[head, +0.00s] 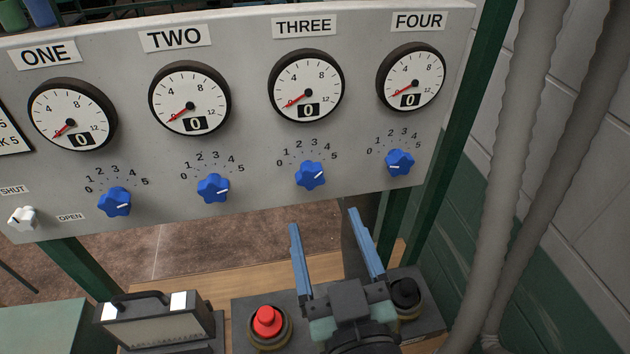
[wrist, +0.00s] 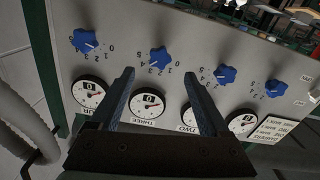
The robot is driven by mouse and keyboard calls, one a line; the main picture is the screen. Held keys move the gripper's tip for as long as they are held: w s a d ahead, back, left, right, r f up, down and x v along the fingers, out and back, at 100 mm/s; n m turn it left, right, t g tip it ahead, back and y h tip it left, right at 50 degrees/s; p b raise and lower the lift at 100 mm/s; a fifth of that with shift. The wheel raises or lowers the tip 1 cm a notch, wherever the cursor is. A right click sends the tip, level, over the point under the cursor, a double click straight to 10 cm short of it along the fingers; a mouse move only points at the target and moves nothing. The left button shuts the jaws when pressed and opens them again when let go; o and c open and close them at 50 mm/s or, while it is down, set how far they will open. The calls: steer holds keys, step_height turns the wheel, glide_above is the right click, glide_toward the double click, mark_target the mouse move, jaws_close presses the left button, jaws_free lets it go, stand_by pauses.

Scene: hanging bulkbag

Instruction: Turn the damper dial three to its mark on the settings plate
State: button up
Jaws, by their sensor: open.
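Damper dial three is a blue lobed knob (head: 310,175) on the grey panel, below the gauge marked THREE (head: 306,86), with a 0 to 5 scale around its top. Its white line shows, but I cannot tell which number it points to. The gauge needle is low and its window reads 0. My gripper (head: 325,222) is open and empty, below and in front of the dial. In the wrist view the dial (wrist: 160,61) appears just beyond and between the fingertips, apart from them. The settings plate (head: 10,132) is cut off at the left; its wrist-view text (wrist: 283,130) is too small to read.
Similar blue dials stand at ONE (head: 115,201), TWO (head: 213,187) and FOUR (head: 399,162). A white SHUT/OPEN knob (head: 22,218) is at lower left. Below are a red button (head: 267,321), a black knob (head: 406,293) and a lamp-like box (head: 160,322). Grey hoses (head: 510,150) hang at right.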

mark_target(311, 181)
steer(key=w+p, duration=0.1)
steer(key=w, duration=0.1)
steer(key=w+a+p, duration=0.1)
steer(key=w, duration=0.2)
steer(key=w+p, duration=0.1)
steer(key=w, duration=0.1)
steer(key=shift+w+a+r, duration=0.15)
steer(key=shift+a+r, duration=0.1)
steer(key=shift+r, duration=0.05)
steer(key=shift+w+a+f, duration=0.15)
steer(key=shift+w, duration=0.55)
jaws_close()
steer(key=shift+m+p, duration=0.3)
steer(key=shift+m, duration=2.6)
jaws_free()
